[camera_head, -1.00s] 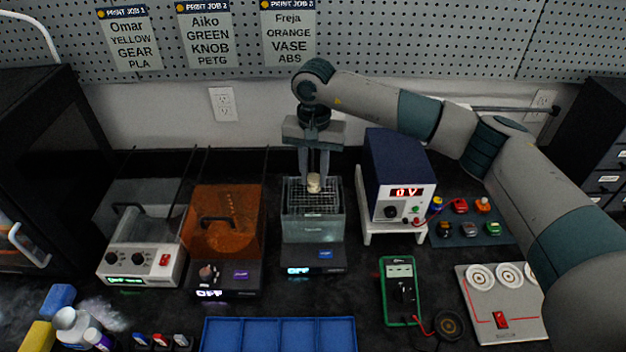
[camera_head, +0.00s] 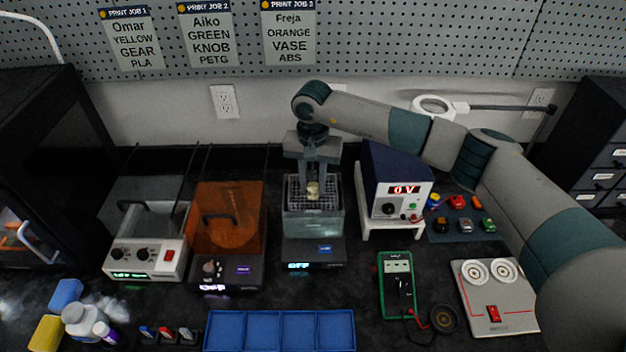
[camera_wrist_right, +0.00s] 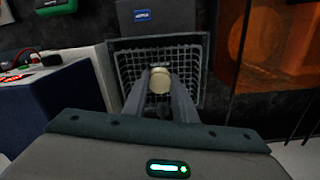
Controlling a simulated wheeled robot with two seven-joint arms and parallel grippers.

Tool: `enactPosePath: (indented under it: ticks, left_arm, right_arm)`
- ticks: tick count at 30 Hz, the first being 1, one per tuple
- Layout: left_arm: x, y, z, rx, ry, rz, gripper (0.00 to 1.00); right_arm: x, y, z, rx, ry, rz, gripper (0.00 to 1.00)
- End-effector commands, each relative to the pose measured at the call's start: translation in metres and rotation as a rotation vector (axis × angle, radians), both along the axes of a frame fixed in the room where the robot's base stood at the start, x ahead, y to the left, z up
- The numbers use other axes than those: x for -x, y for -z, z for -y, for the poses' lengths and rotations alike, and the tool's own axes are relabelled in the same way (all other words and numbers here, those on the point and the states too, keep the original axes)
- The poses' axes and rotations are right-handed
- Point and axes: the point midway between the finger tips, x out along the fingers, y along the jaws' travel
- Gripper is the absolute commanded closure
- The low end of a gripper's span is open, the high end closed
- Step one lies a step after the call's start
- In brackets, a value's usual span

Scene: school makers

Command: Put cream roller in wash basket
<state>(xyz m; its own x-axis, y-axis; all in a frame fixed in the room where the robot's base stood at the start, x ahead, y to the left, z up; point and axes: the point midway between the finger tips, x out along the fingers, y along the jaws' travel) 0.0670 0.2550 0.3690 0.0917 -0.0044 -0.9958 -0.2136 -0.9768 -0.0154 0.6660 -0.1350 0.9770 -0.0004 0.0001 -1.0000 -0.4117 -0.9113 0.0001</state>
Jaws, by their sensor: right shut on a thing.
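The cream roller (camera_head: 313,190) is a small pale cylinder between the fingertips of my right gripper (camera_head: 312,184). The gripper is shut on it and points straight down over the wash basket (camera_head: 328,203), a wire mesh basket set in a clear tank. In the right wrist view the roller (camera_wrist_right: 160,80) is at the tips of the gripper (camera_wrist_right: 160,88), with the basket mesh (camera_wrist_right: 190,60) around and below it. The roller looks within the basket's outline; whether it touches the bottom I cannot tell. My left gripper is not in view.
An orange-lidded box (camera_head: 228,215) stands left of the tank, and a blue power supply (camera_head: 395,180) on a white stand is close on its right. A blue sectioned tray (camera_head: 280,330) lies in front, with a green multimeter (camera_head: 398,285) to its right.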

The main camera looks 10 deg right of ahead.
Motion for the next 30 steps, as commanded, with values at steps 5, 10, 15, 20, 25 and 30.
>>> enactPosePath:
  ticks: [5,10,15,20,25,30]
  left_arm:
    - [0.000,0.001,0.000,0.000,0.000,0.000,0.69]
    - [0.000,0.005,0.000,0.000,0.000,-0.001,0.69]
    - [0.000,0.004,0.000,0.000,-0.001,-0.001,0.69]
    - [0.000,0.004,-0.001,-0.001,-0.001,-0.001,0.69]
    - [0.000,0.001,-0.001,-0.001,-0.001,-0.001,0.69]
    - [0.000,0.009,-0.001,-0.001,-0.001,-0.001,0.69]
  right_arm:
    - [0.000,0.001,0.000,0.000,0.000,0.000,0.96]
    - [0.000,0.003,0.000,0.000,0.000,0.000,0.73]
    - [0.000,0.002,0.000,0.000,0.000,-0.001,0.56]
    - [0.000,0.002,0.000,0.000,0.000,-0.001,0.56]
    - [0.000,0.000,0.000,0.000,0.001,-0.001,0.56]
    - [-0.001,-0.009,0.000,-0.001,0.000,0.002,0.56]
